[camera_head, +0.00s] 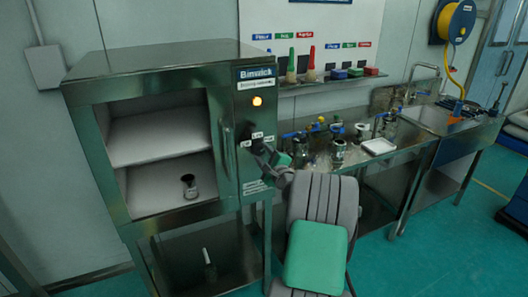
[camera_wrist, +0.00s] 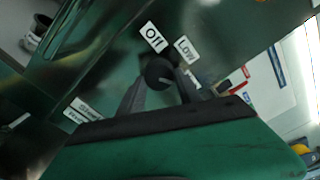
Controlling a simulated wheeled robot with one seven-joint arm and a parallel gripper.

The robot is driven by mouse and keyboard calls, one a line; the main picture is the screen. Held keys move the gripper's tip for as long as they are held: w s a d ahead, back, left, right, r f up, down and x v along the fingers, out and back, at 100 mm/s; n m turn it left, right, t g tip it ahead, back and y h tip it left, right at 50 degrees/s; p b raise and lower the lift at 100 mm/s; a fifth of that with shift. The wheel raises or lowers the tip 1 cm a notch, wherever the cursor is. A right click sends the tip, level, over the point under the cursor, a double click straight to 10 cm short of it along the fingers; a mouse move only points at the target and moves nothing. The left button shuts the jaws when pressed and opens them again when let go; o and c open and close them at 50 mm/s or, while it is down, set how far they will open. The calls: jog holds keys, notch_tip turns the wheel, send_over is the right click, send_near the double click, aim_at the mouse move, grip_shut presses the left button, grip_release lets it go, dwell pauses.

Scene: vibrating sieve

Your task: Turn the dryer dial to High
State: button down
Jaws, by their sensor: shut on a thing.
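The dryer (camera_head: 150,62) is a dark metal cabinet with a control panel on its right side, under a "Binwick" sign and a lit amber lamp (camera_head: 257,101). In the wrist view its black round dial (camera_wrist: 158,72) sits between my fingertips, with the "Off" label (camera_wrist: 153,37) above it and the "Low" label (camera_wrist: 186,50) to the upper right. A further white label partly shows behind the right finger; its text is not readable. My gripper (camera_wrist: 158,82) is shut on the dial. In the head view my gripper (camera_head: 258,146) is at the panel and mostly covers the dial.
A vertical handle (camera_head: 227,150) is left of the dial. To the right, a steel bench (camera_head: 345,163) holds several bottles and a white tray (camera_head: 378,146).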

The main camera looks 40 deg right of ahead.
jog(key=shift+m, duration=0.3)
jog(key=c, duration=0.8)
grip_release()
jog(key=shift+c, duration=0.2)
jog(key=shift+s, duration=0.1)
jog(key=b+v, duration=0.1)
jog(key=v, duration=0.6)
jog(key=shift+s+b, duration=0.3)
jog(key=shift+s, duration=0.05)
jog(key=shift+a, duration=0.1)
